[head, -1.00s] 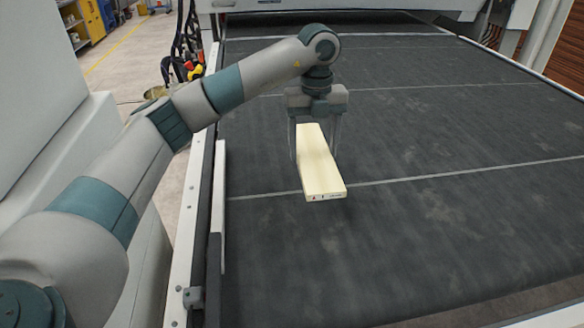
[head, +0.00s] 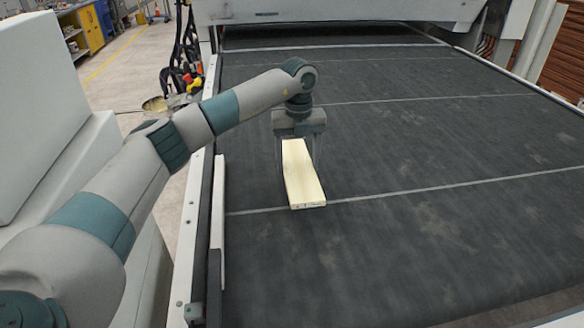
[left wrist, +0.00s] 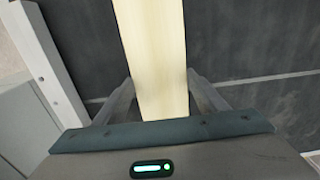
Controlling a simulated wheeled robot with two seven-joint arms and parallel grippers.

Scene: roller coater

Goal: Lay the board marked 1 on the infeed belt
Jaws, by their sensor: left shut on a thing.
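The board (head: 302,176) is pale wood, long and narrow, with small dark marks on its near end that are too small to read here. My left gripper (head: 299,165) is shut on the board, one finger along each long side. The board is over the dark infeed belt (head: 420,230), towards its left side, and I cannot tell whether it touches the belt. In the left wrist view the board (left wrist: 155,60) runs up between the fingers of my left gripper (left wrist: 160,95). My right gripper is not in view.
A pale guide rail (head: 218,225) runs along the belt's left edge. The machine housing (head: 340,12) crosses the far end of the belt. A cabinet (head: 50,110) stands at the left. The belt to the right of the board is clear.

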